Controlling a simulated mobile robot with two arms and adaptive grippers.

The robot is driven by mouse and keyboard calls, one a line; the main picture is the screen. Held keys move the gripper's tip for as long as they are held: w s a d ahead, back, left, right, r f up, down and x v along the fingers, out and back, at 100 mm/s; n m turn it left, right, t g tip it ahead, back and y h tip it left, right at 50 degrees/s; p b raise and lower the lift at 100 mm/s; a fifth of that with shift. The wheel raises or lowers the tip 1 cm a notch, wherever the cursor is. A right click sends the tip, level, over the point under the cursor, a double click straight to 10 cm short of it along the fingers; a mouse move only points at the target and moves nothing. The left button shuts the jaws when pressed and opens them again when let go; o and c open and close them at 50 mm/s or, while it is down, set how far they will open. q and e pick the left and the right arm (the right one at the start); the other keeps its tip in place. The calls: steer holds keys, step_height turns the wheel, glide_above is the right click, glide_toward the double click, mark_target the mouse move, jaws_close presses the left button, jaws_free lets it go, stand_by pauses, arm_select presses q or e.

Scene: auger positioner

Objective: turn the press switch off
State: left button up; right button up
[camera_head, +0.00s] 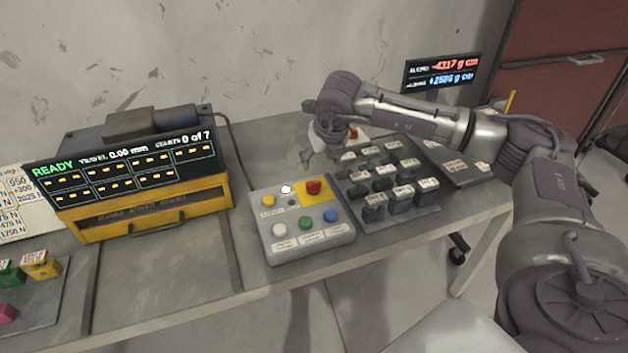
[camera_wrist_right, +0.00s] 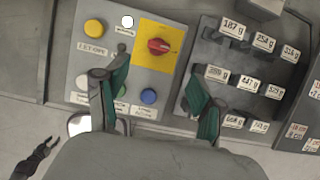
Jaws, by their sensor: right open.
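The press switch appears to be the red knob (camera_head: 313,187) on a yellow plate, at the upper right of a grey control box (camera_head: 262,235). In the right wrist view the red knob (camera_wrist_right: 158,46) shows clearly, with a pointer-like ridge across it. My right gripper (camera_head: 328,152) is above and behind the box's right side, apart from the knob. In the wrist view its two green-padded fingers (camera_wrist_right: 158,102) are spread with nothing between them. The left finger covers part of the box's lower buttons.
The box also carries yellow, white, green and blue (camera_head: 331,216) buttons. A rack of labelled weights (camera_head: 392,222) stands close on its right. A yellow machine with a READY display (camera_head: 125,165) stands to the left. Bare table (camera_head: 190,262) lies between machine and box.

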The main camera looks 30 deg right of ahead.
mark_target(314, 183)
steer(key=p+x, duration=0.1)
steer(key=x, duration=1)
steer(key=shift+w+f, duration=0.1)
steer(key=shift+f, duration=0.25)
steer(key=shift+c, duration=0.2)
steer(key=c, duration=1.1)
